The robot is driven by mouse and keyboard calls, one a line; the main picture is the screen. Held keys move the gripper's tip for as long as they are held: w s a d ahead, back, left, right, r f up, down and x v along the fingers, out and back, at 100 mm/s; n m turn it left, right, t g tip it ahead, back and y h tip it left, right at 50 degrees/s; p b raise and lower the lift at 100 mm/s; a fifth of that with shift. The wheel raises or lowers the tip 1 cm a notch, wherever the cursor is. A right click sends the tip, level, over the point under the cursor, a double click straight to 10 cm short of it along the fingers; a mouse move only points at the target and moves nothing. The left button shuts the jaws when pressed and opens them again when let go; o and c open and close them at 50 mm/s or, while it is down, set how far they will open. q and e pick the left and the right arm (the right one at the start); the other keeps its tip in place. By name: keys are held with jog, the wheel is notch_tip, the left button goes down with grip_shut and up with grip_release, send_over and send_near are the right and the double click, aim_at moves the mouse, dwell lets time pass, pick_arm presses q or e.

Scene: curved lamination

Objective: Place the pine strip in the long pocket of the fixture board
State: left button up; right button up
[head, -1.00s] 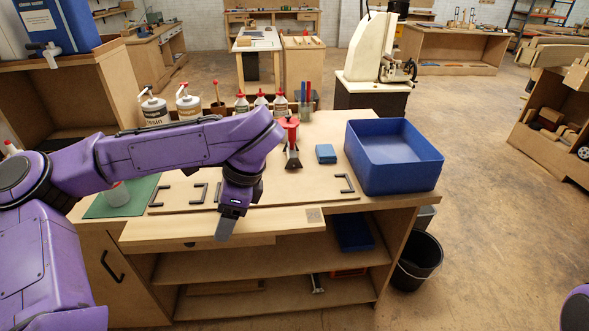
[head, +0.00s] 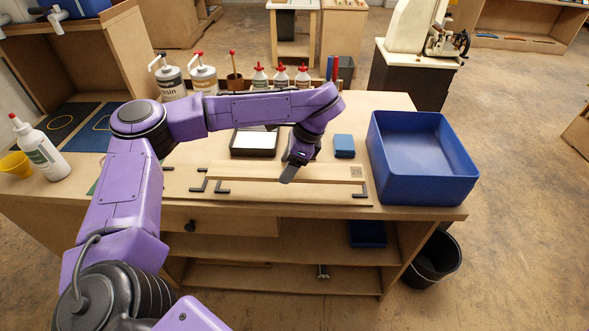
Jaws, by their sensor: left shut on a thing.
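The pine strip (head: 240,171) is a long pale wooden bar with a small dark square mark at its right end. It lies lengthwise over the fixture board (head: 290,198), between the dark corner brackets at left (head: 221,187) and right (head: 360,190). I cannot tell whether it rests on the board or hangs just above it. My left gripper (head: 289,176) points down and is shut on the strip right of its middle, hiding that part. My right gripper is not in view.
A blue bin (head: 425,185) stands right of the board, with a small blue block (head: 344,146) behind the board. Bottles and pump jugs (head: 204,78) line the back. A white bottle (head: 40,150) stands at left.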

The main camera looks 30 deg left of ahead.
pick_arm(q)
jog(key=w+f, duration=0.3)
jog(key=shift+w+a, duration=0.1)
jog(key=shift+w, duration=0.05)
notch_tip(320, 180, down, 3)
jog(key=shift+f+p, duration=0.1)
jog(key=shift+p, duration=0.5)
jog(key=shift+w+f, duration=0.1)
jog(key=shift+f, duration=0.25)
jog(key=o, duration=1.2)
jog(key=shift+r, duration=0.1)
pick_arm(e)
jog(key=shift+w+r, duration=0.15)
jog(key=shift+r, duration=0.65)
pick_arm(q)
jog(key=shift+w+r, duration=0.1)
jog(key=shift+r, duration=0.05)
jog(key=b+v, duration=0.2)
jog(key=v, duration=0.8)
jog(key=shift+d+r, duration=0.25)
jog(key=shift+w+r, duration=0.1)
jog(key=shift+r, duration=0.35)
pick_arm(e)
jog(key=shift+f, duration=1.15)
